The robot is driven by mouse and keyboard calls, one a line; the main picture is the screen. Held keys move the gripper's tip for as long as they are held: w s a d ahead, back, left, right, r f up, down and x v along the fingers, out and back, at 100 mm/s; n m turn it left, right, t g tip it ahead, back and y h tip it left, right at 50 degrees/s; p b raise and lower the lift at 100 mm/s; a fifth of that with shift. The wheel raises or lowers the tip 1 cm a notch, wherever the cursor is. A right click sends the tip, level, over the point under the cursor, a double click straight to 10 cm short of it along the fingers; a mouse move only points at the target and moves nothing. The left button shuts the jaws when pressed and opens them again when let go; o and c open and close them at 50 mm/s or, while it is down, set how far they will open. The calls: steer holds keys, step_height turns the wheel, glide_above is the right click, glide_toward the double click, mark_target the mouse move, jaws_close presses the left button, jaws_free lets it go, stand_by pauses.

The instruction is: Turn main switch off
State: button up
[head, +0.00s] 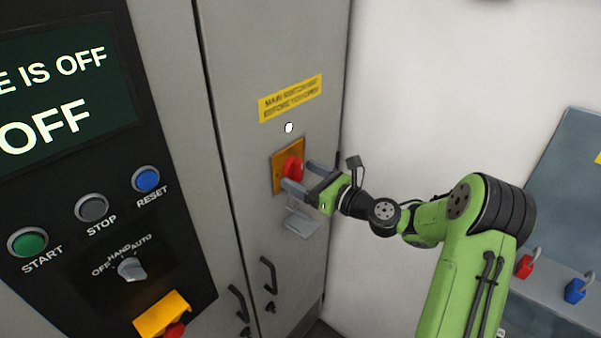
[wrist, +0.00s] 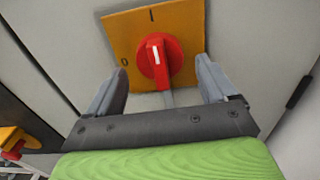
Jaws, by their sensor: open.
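The main switch is a red rotary knob (head: 293,168) on a square yellow-orange plate (head: 278,179), mounted on the grey cabinet door. In the wrist view the red knob (wrist: 153,60) has a white mark pointing up toward the "I" on the plate (wrist: 125,28); a "0" shows at the plate's left. My gripper (head: 305,176) is open in front of the switch. In the wrist view its two fingers (wrist: 160,88) stand to the left and right of the knob's lower part, with gaps on both sides. I cannot tell whether they touch the plate.
A yellow warning label (head: 290,98) and a small white round light (head: 289,127) are above the switch. A grey hasp-like plate (head: 301,222) is below it. The control panel (head: 90,215) stands at the left, its screen reading "OFF". Padlocks (head: 525,266) hang at the right.

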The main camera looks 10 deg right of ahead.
steer(key=shift+w+a, duration=0.3)
steer(key=shift+w, duration=0.3)
steer(key=c, duration=1)
steer(key=shift+c, duration=0.2)
